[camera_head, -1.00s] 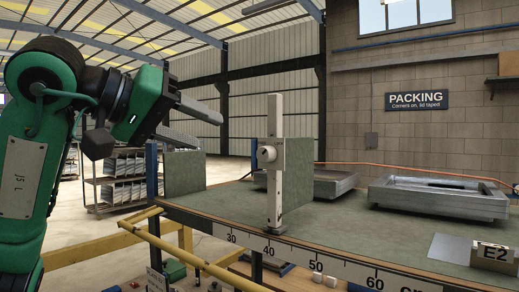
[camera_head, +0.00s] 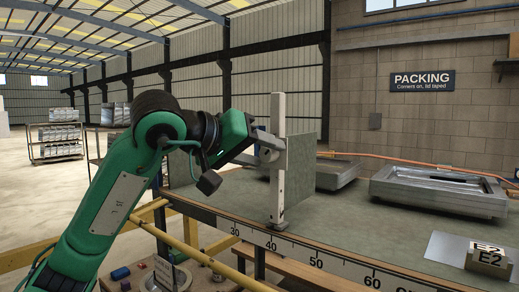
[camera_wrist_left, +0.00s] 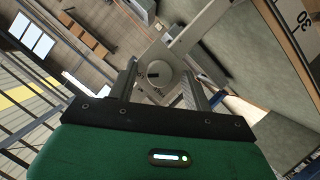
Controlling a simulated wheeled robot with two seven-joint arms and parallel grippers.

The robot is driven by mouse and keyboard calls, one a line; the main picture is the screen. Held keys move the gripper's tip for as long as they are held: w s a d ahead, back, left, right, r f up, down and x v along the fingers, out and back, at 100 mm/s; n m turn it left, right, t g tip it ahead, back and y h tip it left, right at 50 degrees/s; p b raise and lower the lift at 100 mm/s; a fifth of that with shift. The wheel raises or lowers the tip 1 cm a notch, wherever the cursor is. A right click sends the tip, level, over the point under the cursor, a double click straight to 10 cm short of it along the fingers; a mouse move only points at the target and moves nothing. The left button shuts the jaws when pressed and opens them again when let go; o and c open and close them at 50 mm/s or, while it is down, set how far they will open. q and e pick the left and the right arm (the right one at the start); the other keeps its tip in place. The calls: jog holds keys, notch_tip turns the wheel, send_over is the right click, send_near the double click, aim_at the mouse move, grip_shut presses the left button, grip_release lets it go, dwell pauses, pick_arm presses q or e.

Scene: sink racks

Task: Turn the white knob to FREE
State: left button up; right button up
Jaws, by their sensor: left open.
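The white knob (camera_head: 267,154) sits on a white upright post (camera_head: 279,180) at the front edge of the bench. My left gripper (camera_head: 264,146) is open, with its fingers at the knob in the head view. In the left wrist view the knob (camera_wrist_left: 154,74) is a round white disc with a dark mark, lying between and just beyond the two fingertips (camera_wrist_left: 163,75). I cannot tell whether the fingers touch it. My right gripper is not in view.
A grey-green panel (camera_head: 305,162) stands behind the post. Metal trays (camera_head: 440,190) lie on the bench (camera_head: 350,225). A numbered scale (camera_head: 316,261) runs along its front edge, and a yellow rail (camera_head: 200,255) is below.

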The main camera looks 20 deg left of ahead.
pick_arm(q)
jog(key=shift+c, duration=0.2)
